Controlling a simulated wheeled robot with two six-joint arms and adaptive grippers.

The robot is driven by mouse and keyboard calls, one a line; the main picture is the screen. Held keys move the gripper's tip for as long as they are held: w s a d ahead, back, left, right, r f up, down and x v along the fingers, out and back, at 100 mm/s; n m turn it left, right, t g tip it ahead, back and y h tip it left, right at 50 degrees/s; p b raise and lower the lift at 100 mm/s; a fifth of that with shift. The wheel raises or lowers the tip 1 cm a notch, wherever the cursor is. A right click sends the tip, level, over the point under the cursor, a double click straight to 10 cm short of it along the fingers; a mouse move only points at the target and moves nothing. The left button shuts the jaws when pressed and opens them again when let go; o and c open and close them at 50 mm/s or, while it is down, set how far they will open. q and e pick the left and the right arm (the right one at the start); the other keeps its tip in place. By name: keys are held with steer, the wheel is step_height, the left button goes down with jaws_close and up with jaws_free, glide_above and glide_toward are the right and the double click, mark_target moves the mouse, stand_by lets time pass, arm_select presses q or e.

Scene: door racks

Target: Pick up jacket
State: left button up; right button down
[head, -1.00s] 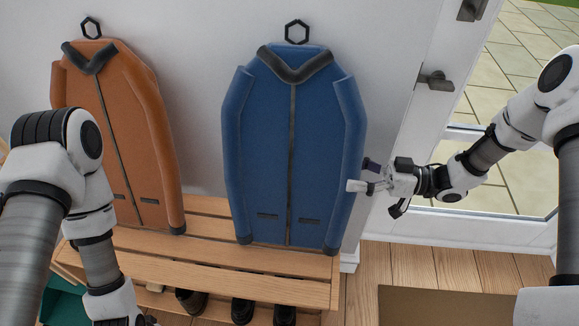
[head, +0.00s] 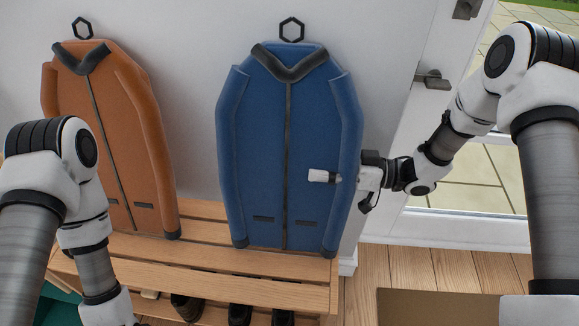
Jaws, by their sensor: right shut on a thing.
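A blue jacket (head: 262,170) with a dark collar hangs on the white wall from a black hexagonal hook, above a wooden bench. An orange jacket (head: 118,130) hangs to its left from another hook. My right gripper (head: 335,177) is at the right sleeve edge of the blue jacket, about mid height. One pale finger lies across the front of the jacket; the other is hidden behind it. The gripper is shut on the blue jacket's edge. My left arm comes in at the lower left, and its gripper is out of view below the frame.
A slatted wooden bench (head: 200,262) stands below the jackets, with several dark shoes (head: 240,314) under it. A white glazed door with a metal handle (head: 432,80) is at the right. A brown mat (head: 430,305) lies on the wooden floor.

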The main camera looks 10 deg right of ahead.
mark_target(324, 145)
steer(key=shift+s+r+p, duration=0.15)
steer(key=shift+r+p, duration=0.2)
steer(key=shift+r, duration=0.2)
step_height(324, 145, up, 6)
steer(key=shift+r+p, duration=0.2)
steer(key=shift+p, duration=0.7)
steer(key=s+a+p, duration=0.2)
steer(key=s+p, duration=0.1)
steer(key=s, duration=0.6)
steer(key=s+a+p, duration=0.3)
steer(key=s, duration=0.7)
steer(key=shift+a+f, duration=0.25)
steer(key=shift+w, duration=0.1)
